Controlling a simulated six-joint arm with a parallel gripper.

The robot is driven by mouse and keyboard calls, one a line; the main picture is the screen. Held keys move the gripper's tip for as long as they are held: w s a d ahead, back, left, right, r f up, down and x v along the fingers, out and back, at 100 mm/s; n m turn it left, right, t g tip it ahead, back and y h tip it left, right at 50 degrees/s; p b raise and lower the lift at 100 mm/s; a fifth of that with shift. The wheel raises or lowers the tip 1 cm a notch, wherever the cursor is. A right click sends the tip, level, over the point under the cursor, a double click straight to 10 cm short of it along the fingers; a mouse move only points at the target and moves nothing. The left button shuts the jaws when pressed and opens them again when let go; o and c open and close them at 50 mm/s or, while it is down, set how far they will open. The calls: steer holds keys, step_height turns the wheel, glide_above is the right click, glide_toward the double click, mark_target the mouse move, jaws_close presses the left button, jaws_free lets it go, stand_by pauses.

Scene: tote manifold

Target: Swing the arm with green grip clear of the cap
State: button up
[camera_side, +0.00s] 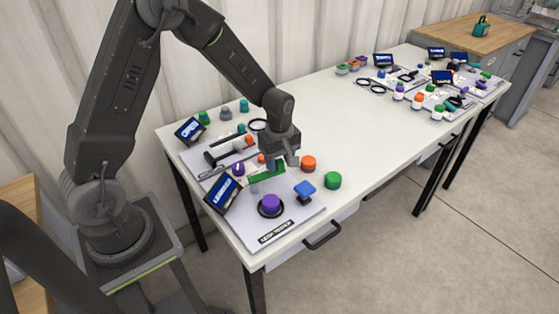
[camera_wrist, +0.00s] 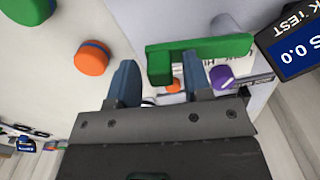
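The green grip (camera_side: 267,173) is a bar in front of and below my gripper in the side view. In the wrist view the green grip (camera_wrist: 215,47) is a long bar with a short leg at its left end. My gripper (camera_side: 276,164) is low over the work, pointing down. In the wrist view my gripper (camera_wrist: 159,60) is open, its two blue-grey fingers apart, with the green leg showing between them. I cannot tell whether they touch it. A purple cap (camera_side: 270,203) sits in a black ring on the grey panel (camera_side: 290,222); it is outside the wrist view.
An orange cap (camera_side: 308,163), a green cap (camera_side: 333,180) and a blue piece (camera_side: 305,190) stand right of my gripper. A tilted blue display (camera_side: 222,194) stands left. A purple knob (camera_wrist: 222,77) is near the right finger. The table's middle (camera_side: 330,110) is clear.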

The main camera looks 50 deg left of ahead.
steer(key=shift+o, duration=0.2)
step_height(320, 180, up, 14)
stand_by(0.5)
steer(key=shift+f, duration=0.1)
steer(key=s+d+r+m+t, duration=0.2)
steer(key=s+d+r+m, duration=0.1)
steer(key=s+m, duration=0.5)
steer(key=s+d+r+m+t, duration=0.3)
steer(key=s+r+m, duration=0.3)
steer(key=s, duration=0.6)
steer(key=shift+m+t, duration=0.3)
steer(key=shift+m, duration=0.8)
